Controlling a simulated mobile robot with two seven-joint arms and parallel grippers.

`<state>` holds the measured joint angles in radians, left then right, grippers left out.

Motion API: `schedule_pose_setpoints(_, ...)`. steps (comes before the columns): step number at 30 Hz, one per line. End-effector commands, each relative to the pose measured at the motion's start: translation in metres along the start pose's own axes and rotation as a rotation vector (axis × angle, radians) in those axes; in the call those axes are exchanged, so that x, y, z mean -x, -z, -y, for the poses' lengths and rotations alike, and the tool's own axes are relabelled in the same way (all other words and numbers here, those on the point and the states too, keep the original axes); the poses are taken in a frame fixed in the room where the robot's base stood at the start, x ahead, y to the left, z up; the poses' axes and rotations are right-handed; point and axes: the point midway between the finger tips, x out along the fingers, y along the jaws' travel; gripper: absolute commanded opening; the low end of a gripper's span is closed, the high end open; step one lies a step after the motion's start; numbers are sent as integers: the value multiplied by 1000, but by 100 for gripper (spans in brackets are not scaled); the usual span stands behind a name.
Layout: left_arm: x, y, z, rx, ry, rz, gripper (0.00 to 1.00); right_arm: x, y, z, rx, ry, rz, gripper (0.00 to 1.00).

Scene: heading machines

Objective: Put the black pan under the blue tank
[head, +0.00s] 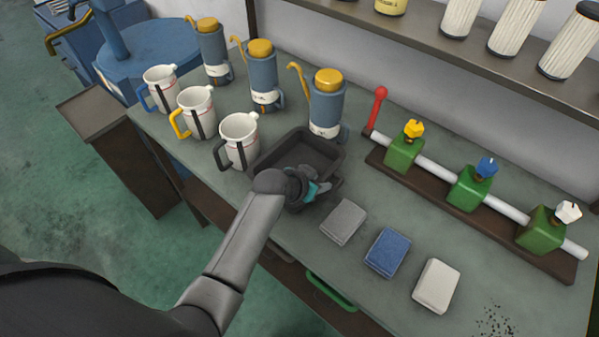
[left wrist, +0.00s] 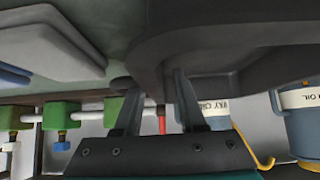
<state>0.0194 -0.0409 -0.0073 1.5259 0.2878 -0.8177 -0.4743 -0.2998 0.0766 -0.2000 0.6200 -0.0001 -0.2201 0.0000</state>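The black pan (head: 305,151) is a shallow dark rectangular tray on the grey-green bench, right of the mugs. My left gripper (head: 311,190) is at its near edge in the head view. In the left wrist view, the pan (left wrist: 235,62) fills the upper right. The fingers (left wrist: 156,88) are apart, with their tips at the pan's edge and a gap between them. I cannot tell whether they touch it. The large round blue body (head: 150,48) at the upper left looks like the blue tank. My right gripper is not in view.
White mugs (head: 238,138) and blue oil cans (head: 327,103) stand left of and behind the pan. A pipe with green valve blocks (head: 470,188) lies to the right. Grey, blue (head: 387,252) and white pads lie in front. A brown cabinet (head: 125,160) stands below the blue body.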

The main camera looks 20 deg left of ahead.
Motion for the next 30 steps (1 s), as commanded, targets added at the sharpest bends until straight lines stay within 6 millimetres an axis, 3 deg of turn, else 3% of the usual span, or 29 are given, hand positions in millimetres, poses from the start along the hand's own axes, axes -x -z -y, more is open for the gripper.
schedule_pose_setpoints(6,0,0,0,0,0,0,38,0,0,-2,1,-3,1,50)
schedule_pose_setpoints(16,0,0,0,0,0,0,1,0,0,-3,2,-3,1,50)
schedule_pose_setpoints(30,0,0,0,0,1,0,0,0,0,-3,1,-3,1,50)
